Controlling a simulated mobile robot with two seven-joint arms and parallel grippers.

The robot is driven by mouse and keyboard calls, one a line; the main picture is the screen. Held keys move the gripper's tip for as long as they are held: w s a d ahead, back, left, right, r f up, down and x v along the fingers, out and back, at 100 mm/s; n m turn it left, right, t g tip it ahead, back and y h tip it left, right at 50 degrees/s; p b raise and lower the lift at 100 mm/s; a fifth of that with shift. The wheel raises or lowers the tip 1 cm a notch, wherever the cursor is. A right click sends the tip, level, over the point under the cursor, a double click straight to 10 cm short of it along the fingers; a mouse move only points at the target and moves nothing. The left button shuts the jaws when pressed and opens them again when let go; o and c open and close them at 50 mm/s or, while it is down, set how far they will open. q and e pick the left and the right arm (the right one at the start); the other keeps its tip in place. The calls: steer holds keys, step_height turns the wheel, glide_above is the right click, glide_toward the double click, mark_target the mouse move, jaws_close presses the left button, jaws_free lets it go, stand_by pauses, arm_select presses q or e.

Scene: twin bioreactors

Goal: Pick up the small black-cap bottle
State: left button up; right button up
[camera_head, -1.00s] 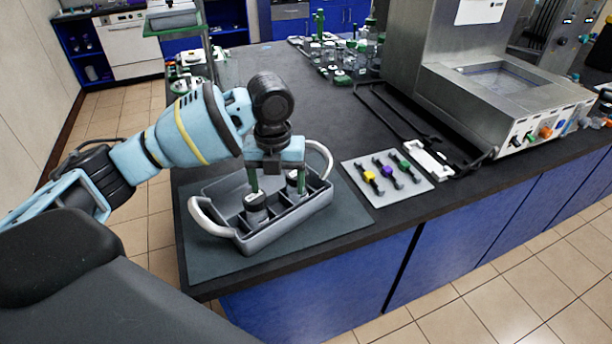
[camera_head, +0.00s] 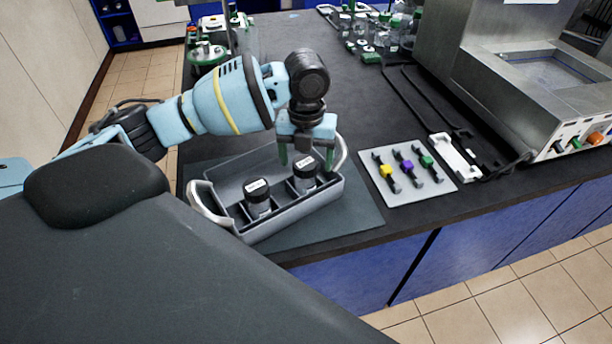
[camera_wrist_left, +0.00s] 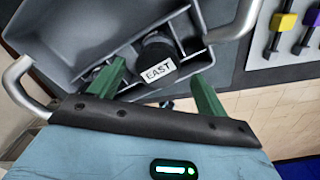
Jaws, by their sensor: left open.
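Two small black-cap bottles with white labels stand upright in a grey handled tray (camera_head: 290,219): one on the left (camera_head: 258,199) and one on the right (camera_head: 304,177). My left gripper (camera_head: 306,158) is open and empty over the tray's right part, its green fingers pointing down near the right bottle. In the left wrist view my left gripper (camera_wrist_left: 159,74) frames a black-cap bottle (camera_wrist_left: 156,52) labelled "EAST", which appears between its fingers. I cannot tell whether the fingers touch it. My right gripper is out of view.
The tray stands on a dark mat (camera_head: 345,215) near the counter's front edge. To its right lies a light plate (camera_head: 408,176) with yellow, purple and green clips. A steel bath (camera_head: 545,85) stands further right. Green-topped glassware (camera_head: 370,45) stands at the back.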

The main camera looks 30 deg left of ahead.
arm_select(q)
steer(key=shift+w+a+f, duration=0.1)
steer(key=shift+a+f, duration=0.05)
steer(key=shift+f, duration=1.1)
steer(key=shift+w+a+f, duration=0.1)
steer(key=shift+f, duration=1.15)
steer(key=shift+s, duration=0.1)
steer(key=c, duration=1.2)
steer(key=shift+r, duration=0.1)
step_height(320, 180, up, 10)
